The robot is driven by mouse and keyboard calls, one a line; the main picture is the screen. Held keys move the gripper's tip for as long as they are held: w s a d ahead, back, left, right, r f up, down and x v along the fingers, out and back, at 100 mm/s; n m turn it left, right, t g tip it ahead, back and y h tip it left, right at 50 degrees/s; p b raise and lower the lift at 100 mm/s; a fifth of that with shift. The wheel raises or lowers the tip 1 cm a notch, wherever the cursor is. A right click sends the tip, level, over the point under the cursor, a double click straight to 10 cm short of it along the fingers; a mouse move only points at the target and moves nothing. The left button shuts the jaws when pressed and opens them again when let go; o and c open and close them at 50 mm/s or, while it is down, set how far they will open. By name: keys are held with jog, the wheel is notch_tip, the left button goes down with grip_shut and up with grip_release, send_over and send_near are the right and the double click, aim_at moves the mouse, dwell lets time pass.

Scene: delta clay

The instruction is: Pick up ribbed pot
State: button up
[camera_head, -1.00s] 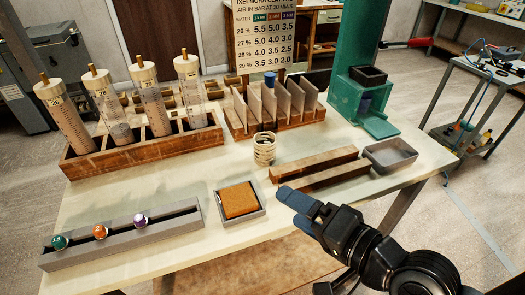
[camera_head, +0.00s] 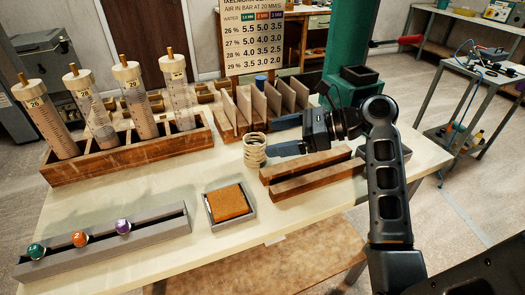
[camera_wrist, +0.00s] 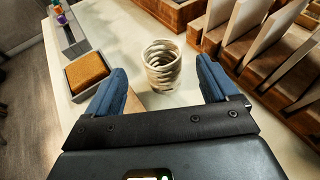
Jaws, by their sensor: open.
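The ribbed pot (camera_head: 254,150) is a small cream, ringed cup standing upright on the pale table, left of the wooden rail block. My gripper (camera_head: 280,136) is open beside its right side, with blue fingers pointing left towards it. In the wrist view the ribbed pot (camera_wrist: 162,66) stands ahead, centred between and just beyond the fingertips of my gripper (camera_wrist: 163,82). Its open rim faces up and it looks empty. I see no clear contact between the fingers and the pot.
A wooden rack with upright slats (camera_head: 232,127) stands close behind the pot. The wooden rail block (camera_head: 290,186) lies under my arm. A tray with an orange sponge (camera_head: 229,203) sits in front. Bare table lies left of the pot.

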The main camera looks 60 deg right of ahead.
aim_at(255, 150)
jog(key=shift+s+d+f+y, duration=0.1)
jog(key=shift+s+d+y, duration=0.2)
jog(key=shift+d, duration=0.15)
jog(key=shift+g, duration=0.3)
jog(key=shift+x, duration=3.8)
jog(key=shift+f, duration=0.1)
jog(key=c, duration=1)
jog(key=shift+c, duration=0.4)
